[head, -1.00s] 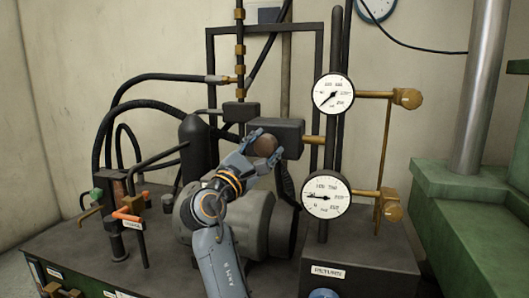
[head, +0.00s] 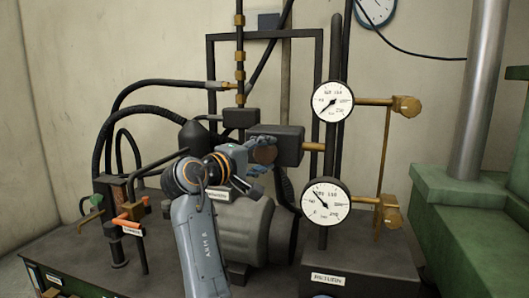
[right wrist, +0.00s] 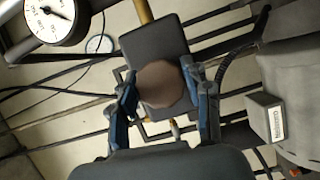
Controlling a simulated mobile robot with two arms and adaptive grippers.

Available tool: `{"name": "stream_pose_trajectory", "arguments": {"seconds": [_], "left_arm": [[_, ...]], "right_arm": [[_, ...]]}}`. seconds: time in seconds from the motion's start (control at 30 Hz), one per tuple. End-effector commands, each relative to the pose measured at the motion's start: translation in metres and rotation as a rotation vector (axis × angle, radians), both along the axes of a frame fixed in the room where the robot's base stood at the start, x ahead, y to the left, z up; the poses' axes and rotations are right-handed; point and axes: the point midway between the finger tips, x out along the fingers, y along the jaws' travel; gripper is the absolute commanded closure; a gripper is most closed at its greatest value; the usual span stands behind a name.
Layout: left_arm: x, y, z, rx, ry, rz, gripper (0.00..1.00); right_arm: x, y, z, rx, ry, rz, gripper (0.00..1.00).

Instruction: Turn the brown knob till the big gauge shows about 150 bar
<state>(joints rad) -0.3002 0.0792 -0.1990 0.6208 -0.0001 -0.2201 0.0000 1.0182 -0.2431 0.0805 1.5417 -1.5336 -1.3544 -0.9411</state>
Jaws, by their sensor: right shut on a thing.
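The brown knob (head: 264,154) sits on the left face of a dark block (head: 288,140). My right gripper (head: 262,154) is shut on the knob, with its fingers on both sides of it. The right wrist view shows the round knob (right wrist: 160,84) between the blue fingers (right wrist: 163,92). The big gauge (head: 326,204) is the lower one on the dark post. Its needle points up and left, apparently between 50 and 100, short of the top of the dial. My left gripper is not in view.
A smaller gauge (head: 332,102) sits above, its needle pointing down-left. Brass fittings (head: 405,106) stand to the right. Black hoses (head: 150,98) and an orange-handled lever (head: 128,221) lie left. A grey motor (head: 240,226) is below the knob.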

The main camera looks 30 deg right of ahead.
Motion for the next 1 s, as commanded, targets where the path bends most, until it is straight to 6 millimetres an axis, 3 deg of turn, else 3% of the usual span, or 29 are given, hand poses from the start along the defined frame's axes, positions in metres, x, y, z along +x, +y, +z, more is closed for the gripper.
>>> {"name": "stream_pose_trajectory", "arguments": {"seconds": [0.5,1.0], "left_arm": [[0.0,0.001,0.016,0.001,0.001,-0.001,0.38],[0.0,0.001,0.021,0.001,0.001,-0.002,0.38]], "right_arm": [[0.0,0.0,0.003,0.287,-0.342,0.003,0.83],[0.001,0.0,0.002,0.403,-0.482,0.005,0.83]]}}
